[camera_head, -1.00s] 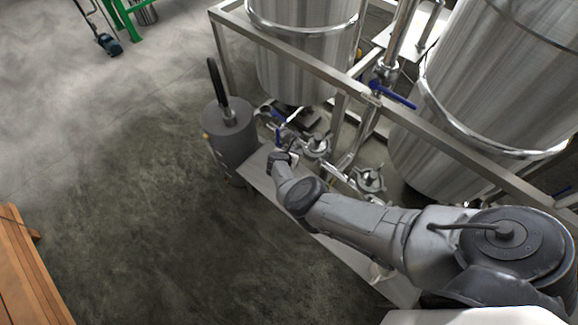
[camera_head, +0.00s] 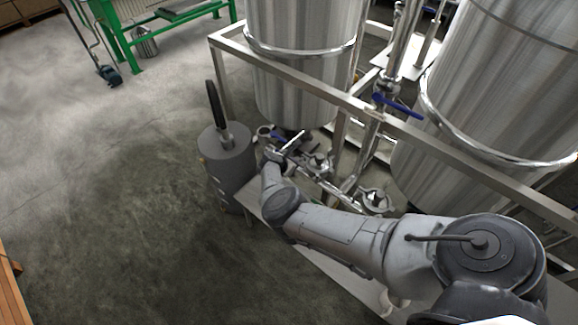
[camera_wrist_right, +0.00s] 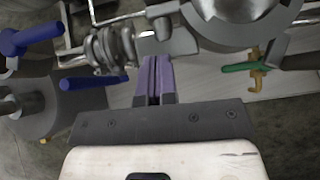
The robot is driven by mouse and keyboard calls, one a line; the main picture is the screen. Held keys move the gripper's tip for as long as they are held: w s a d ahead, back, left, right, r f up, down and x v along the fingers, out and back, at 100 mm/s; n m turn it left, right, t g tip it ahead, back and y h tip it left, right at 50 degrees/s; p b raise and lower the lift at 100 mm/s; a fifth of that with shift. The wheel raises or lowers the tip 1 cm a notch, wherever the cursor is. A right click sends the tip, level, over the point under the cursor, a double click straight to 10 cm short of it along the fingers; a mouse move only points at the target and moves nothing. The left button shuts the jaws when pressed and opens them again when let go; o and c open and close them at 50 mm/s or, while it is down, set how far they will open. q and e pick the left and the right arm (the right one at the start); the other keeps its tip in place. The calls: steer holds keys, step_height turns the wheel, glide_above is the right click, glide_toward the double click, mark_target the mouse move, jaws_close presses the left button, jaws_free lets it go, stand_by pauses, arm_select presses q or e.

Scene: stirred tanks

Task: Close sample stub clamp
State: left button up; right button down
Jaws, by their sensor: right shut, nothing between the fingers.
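My right gripper (camera_wrist_right: 154,64) points forward in the right wrist view, its two slim purple-grey fingers together with nothing between them. A metal clamp-like fitting (camera_wrist_right: 112,48) with rounded, ribbed parts lies just left of the fingertips. A shiny metal piece (camera_wrist_right: 158,28) is right at the tips; I cannot tell if they touch it. I cannot tell for certain which part is the sample stub clamp, or whether it is open. In the head view my right arm reaches to the pipework under the left tank (camera_head: 300,60), and the fingers are too small to make out. My left gripper is not in view.
Blue valve handles (camera_wrist_right: 35,38) and (camera_wrist_right: 92,82) stick out left of the gripper. A green handle (camera_wrist_right: 246,68) is at right. A grey cylinder (camera_head: 228,160) with a black upright handle stands beside the frame (camera_head: 320,88). Open floor lies left.

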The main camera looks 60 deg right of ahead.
steer(key=p+v, duration=0.6)
steer(key=v, duration=0.4)
steer(key=shift+s, duration=0.15)
stand_by(0.4)
